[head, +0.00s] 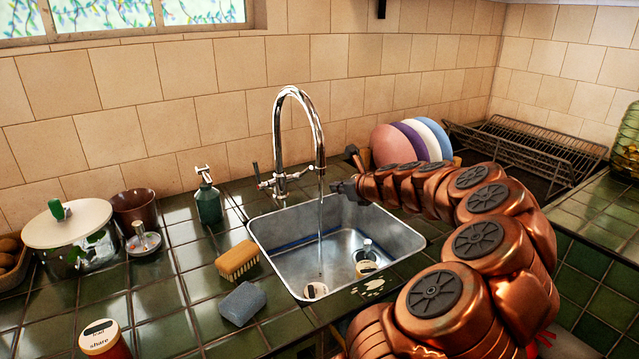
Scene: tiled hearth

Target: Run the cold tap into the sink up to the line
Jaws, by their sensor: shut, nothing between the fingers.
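The chrome tap (291,97) arches over the steel sink (275,235) at the back. A thin stream of water (320,228) falls from its spout into the sink. Its handles (283,180) sit low on the tap body; which is the cold one I cannot tell. A dark blue line (290,246) runs along the inner wall of the sink. The water level is hard to make out. My gripper (337,187) is shut and empty, just right of the spout and above the sink's back edge. My copper arm hides part of the right side.
A green dispenser (208,203) stands behind. Plates (388,146) stand to the right, near a dark rack (530,150).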

